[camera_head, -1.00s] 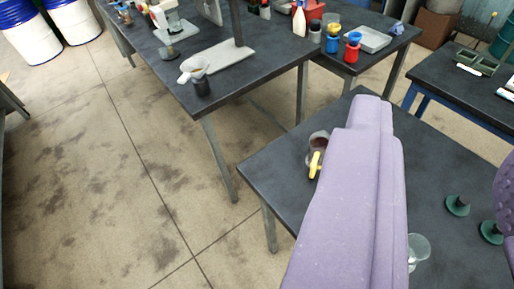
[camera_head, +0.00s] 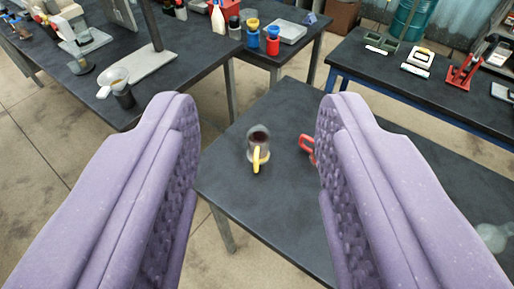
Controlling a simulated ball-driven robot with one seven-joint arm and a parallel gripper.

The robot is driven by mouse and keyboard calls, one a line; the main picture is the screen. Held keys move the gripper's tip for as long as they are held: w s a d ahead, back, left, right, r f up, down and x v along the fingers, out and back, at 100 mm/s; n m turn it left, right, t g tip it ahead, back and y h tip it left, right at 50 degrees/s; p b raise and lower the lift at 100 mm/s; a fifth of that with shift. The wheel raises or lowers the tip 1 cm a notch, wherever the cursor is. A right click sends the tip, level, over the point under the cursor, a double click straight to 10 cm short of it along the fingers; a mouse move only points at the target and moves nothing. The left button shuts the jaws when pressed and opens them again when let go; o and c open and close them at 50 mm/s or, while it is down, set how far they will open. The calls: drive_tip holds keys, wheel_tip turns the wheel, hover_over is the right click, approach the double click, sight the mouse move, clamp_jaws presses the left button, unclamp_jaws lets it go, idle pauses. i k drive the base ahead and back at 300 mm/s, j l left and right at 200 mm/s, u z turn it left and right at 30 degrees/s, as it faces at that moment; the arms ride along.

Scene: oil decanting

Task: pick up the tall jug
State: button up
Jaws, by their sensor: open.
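A grey, clear-sided jug (camera_head: 258,140) with a yellow handle and dark liquid inside stands upright on the near dark table (camera_head: 270,215). A red handle (camera_head: 307,147) shows just right of it; the body it belongs to is hidden behind my right finger. I cannot tell which of the two is the tall jug. My gripper (camera_head: 258,115) is open, with its two purple padded fingers wide apart. The grey jug appears in the gap between them, beyond the fingers and not touched. Nothing is held.
A clear glass vessel (camera_head: 492,236) stands at the right of the near table. The left table bears a funnel in a dark holder (camera_head: 122,94) and a stand (camera_head: 150,62). Red and blue bottles (camera_head: 262,42) and a grey tray (camera_head: 287,31) stand behind. A blue-framed table is at the right.

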sight(258, 155)
drive_tip(key=i+j+z, duration=0.3)
drive_tip(key=i+j, duration=0.15)
drive_tip(key=i, duration=0.2)
drive_tip(key=i+j+z, duration=0.3)
drive_tip(key=i+j, duration=0.25)
